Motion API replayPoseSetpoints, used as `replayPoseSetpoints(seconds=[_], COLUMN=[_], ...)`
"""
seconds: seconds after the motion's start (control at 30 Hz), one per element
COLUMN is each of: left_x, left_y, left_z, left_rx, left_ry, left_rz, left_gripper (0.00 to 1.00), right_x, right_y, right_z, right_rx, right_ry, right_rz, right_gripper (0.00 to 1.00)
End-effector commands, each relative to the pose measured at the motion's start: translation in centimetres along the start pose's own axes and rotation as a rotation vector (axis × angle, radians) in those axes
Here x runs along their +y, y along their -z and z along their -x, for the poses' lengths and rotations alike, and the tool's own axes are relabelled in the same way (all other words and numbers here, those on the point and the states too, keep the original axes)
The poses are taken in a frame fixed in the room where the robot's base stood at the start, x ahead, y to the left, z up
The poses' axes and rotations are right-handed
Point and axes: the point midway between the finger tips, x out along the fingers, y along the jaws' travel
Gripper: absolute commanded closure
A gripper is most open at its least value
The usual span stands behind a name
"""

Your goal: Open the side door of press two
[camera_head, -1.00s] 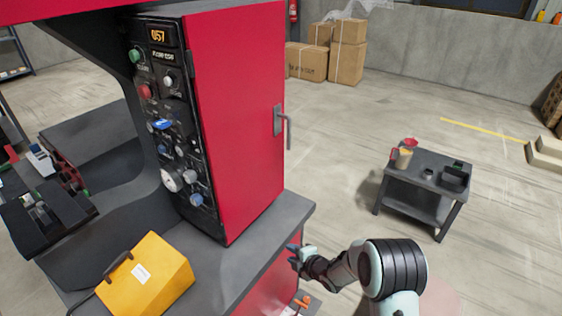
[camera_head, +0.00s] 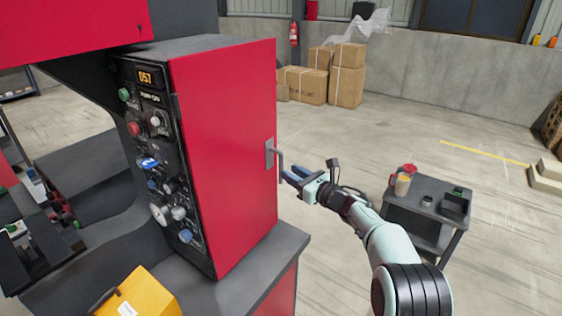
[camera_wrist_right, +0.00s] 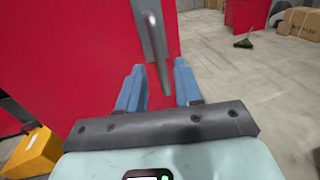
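The red side door (camera_head: 225,150) of the press cabinet faces right in the head view and looks shut. Its grey lever handle (camera_head: 271,157) is near the door's right edge. My right gripper (camera_head: 287,175) is open, with its blue fingers pointing at the handle from the right. In the right wrist view the handle (camera_wrist_right: 153,45) hangs down between the two open fingers (camera_wrist_right: 158,80), which have not closed on it. I cannot tell whether they touch it. My left gripper is not in view.
A black control panel (camera_head: 158,150) with knobs is on the cabinet's front. A yellow box (camera_head: 145,295) sits on the grey ledge below. A small dark table (camera_head: 425,195) with cups stands right of my right arm. Open floor lies behind, before cardboard boxes (camera_head: 347,80).

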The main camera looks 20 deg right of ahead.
Motion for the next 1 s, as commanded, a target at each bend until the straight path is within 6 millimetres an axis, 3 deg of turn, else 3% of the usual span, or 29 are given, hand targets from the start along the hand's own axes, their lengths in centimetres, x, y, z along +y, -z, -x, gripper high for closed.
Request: replayPoseSetpoints(seconds=[0.1,0.3,0.7,0.8,1.0], left_x=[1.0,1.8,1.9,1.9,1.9], left_y=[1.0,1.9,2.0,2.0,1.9], left_z=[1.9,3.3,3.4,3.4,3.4], left_rx=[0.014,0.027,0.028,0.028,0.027], left_ry=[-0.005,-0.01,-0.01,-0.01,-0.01], left_rz=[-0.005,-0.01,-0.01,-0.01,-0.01], left_gripper=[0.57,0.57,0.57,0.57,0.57], right_x=[0.0,-0.1,-0.1,-0.1,0.0], right_y=[-0.5,-0.4,0.1,0.0,0.1], right_z=[-2.6,-4.9,-5.5,-5.5,-5.4], right_rx=[0.0,-0.001,0.0,0.0,0.0], right_ry=[-0.001,0.001,0.002,0.001,0.002], right_rz=[0.001,0.001,-0.002,-0.002,-0.002], right_gripper=[0.65,0.65,0.65,0.98,1.0])
